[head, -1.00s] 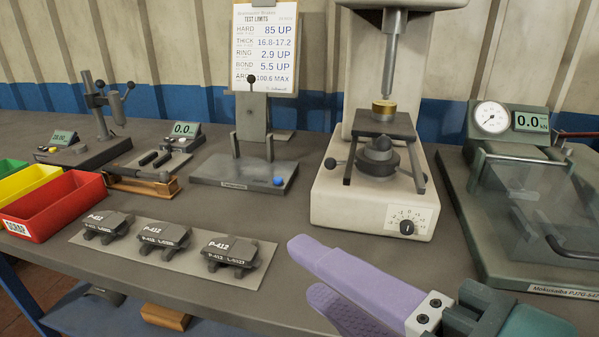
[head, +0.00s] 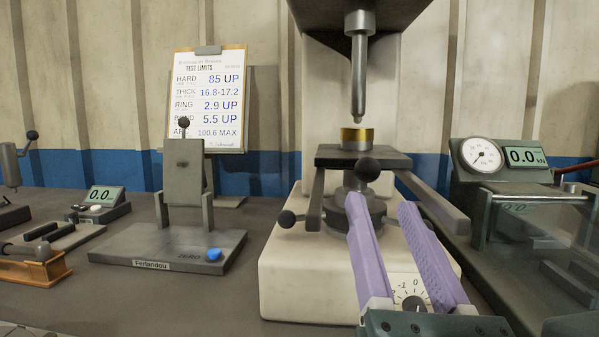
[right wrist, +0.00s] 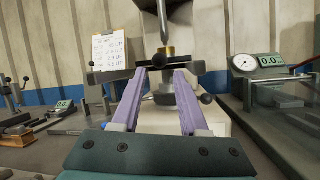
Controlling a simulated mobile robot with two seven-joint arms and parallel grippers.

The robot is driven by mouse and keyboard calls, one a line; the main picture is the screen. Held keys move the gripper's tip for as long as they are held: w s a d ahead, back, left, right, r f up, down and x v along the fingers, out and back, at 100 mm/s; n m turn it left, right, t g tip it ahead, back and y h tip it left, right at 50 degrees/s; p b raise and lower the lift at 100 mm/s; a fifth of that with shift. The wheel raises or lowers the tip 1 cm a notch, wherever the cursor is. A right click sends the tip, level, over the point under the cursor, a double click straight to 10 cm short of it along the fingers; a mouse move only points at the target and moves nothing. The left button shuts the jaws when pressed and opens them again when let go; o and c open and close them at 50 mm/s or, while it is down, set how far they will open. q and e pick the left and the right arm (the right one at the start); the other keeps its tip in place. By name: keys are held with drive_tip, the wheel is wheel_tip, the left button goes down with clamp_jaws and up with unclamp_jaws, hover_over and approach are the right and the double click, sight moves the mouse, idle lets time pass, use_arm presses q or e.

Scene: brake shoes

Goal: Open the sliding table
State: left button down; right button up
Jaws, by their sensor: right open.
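The sliding table is a dark flat plate (head: 340,152) with rails running forward, on the cream press tester (head: 300,280). A black ball knob (head: 367,169) sits at its front edge, and a gold disc (head: 358,137) rests on top under the spindle (head: 359,80). My right gripper (head: 382,204) is open and empty, its purple fingers pointing at the tester just in front of and below the knob. In the right wrist view, the plate (right wrist: 118,75) lies beyond the spread fingertips (right wrist: 160,72). I cannot tell whether a fingertip touches anything. My left gripper is out of view.
A gauge stand with a blue button (head: 213,254) stands to the left, with a limits sheet (head: 207,95) behind. A green tester with a dial (head: 482,155) and clear guard stands close on the right. A second round knob (head: 287,219) juts from the tester's left.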

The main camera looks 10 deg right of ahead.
sight(370, 177)
drive_tip(key=p+x, duration=0.1)
drive_tip(key=x, duration=0.5)
drive_tip(key=shift+w, duration=0.1)
clamp_jaws()
idle(1.2)
